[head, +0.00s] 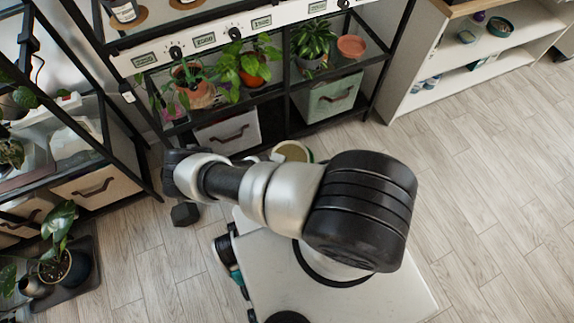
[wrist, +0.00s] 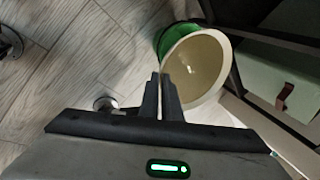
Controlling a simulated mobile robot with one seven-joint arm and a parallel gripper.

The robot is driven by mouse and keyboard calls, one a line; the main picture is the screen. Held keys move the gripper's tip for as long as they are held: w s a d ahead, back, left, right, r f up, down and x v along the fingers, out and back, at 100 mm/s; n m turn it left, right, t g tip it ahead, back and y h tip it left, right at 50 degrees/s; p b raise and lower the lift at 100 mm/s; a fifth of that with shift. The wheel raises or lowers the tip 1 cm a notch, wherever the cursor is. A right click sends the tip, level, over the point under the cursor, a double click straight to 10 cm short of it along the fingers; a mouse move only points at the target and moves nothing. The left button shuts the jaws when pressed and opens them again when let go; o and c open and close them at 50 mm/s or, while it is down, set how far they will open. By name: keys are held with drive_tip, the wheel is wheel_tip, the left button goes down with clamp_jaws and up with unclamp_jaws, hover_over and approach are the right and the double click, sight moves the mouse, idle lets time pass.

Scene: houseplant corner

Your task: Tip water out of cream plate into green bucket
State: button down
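The cream plate (wrist: 205,62) shows as a round, pale disc with a raised rim, its inner face toward the wrist camera. It is tilted. My gripper (wrist: 167,78) has its fingers close together on the near left part of the plate's rim. The green bucket (wrist: 174,42) is just behind and below the plate, which covers most of it. In the head view the plate (head: 291,150) and a sliver of green beside it show just beyond my arm, which hides the fingers. I cannot make out any water.
A black shelf rack (head: 282,97) with potted plants and storage boxes stands close behind the bucket. A green box (wrist: 276,82) is at right in the wrist view. Another rack stands at left, with a potted plant (head: 56,262) on the floor. Wood floor (head: 490,210) at right is clear.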

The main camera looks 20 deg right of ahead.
drive_tip(key=p, duration=0.1)
drive_tip(key=f+y+p, duration=0.1)
drive_tip(key=shift+w+d+f+g+p, duration=0.2)
drive_tip(key=shift+w+d+g+p, duration=0.05)
drive_tip(key=shift+d+g+p, duration=0.15)
drive_tip(key=shift+w+d+r+g+p, duration=0.1)
drive_tip(key=shift+r+g+p, duration=0.2)
drive_tip(key=shift+p, duration=0.1)
drive_tip(key=shift+w+f+y+b, duration=0.1)
drive_tip(key=shift+w+y+b, duration=0.05)
drive_tip(key=shift+y+b, duration=0.25)
drive_tip(key=shift+d+b, duration=0.15)
drive_tip(key=shift+b, duration=0.3)
drive_tip(key=shift+w+r+g+y+b, duration=0.2)
drive_tip(key=shift+r+g+y+b, duration=0.15)
drive_tip(key=shift+b, duration=0.45)
drive_tip(key=shift+s+g+b, duration=0.2)
drive_tip(key=shift+g+b, duration=0.05)
drive_tip(key=shift+b, duration=0.85)
